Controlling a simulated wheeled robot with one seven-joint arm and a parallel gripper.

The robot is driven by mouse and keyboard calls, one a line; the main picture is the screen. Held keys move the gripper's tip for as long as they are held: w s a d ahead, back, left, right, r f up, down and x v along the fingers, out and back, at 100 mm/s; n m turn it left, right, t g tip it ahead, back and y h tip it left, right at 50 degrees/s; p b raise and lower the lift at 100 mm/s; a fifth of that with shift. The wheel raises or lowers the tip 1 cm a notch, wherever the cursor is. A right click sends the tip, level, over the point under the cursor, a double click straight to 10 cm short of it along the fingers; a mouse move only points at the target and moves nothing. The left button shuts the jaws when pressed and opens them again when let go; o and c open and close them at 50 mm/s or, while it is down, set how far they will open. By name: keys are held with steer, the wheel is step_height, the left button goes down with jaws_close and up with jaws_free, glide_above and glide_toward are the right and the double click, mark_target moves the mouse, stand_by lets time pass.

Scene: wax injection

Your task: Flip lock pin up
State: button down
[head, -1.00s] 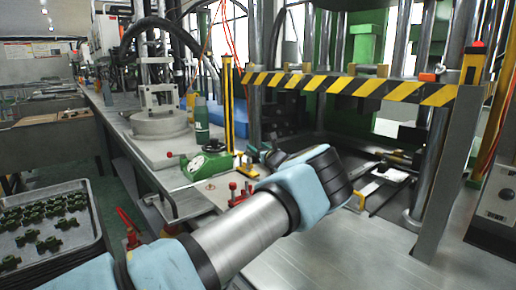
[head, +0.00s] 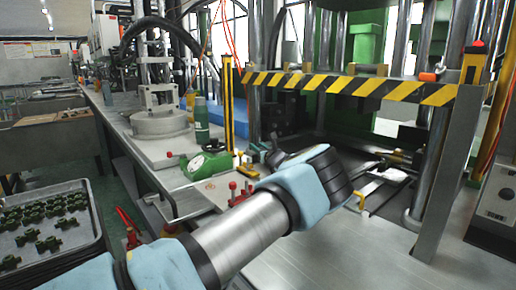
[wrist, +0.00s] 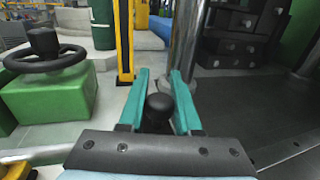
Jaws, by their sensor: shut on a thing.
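In the wrist view, the two teal fingers of my gripper (wrist: 158,76) stand on either side of a round black knob (wrist: 159,108), which sits low between them near the palm. The gripper is shut on this knob, which looks like the head of the lock pin. The shaft below the knob is hidden, so I cannot tell how the pin is turned. In the head view, my arm reaches into the opening of the press, and its blue and black wrist hides most of the gripper and the pin.
A yellow-and-black striped bar (head: 350,86) crosses above my arm. A green block with a black handwheel (wrist: 46,60) and a yellow post (wrist: 124,40) stand close by on the left. A metal column (wrist: 186,35) rises just beyond the fingertips. A tray of green parts (head: 50,230) lies at left.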

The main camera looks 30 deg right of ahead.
stand_by(0.6)
steer(key=shift+r, duration=1.4)
steer(key=c, duration=0.6)
jaws_free()
steer(key=shift+s+f, duration=0.1)
steer(key=shift+s, duration=0.35)
steer(key=s, duration=0.3)
steer(key=s+b, duration=0.1)
steer(key=s, duration=0.2)
steer(key=s+b, duration=0.1)
steer(key=s, duration=0.3)
steer(key=shift+a, duration=0.35)
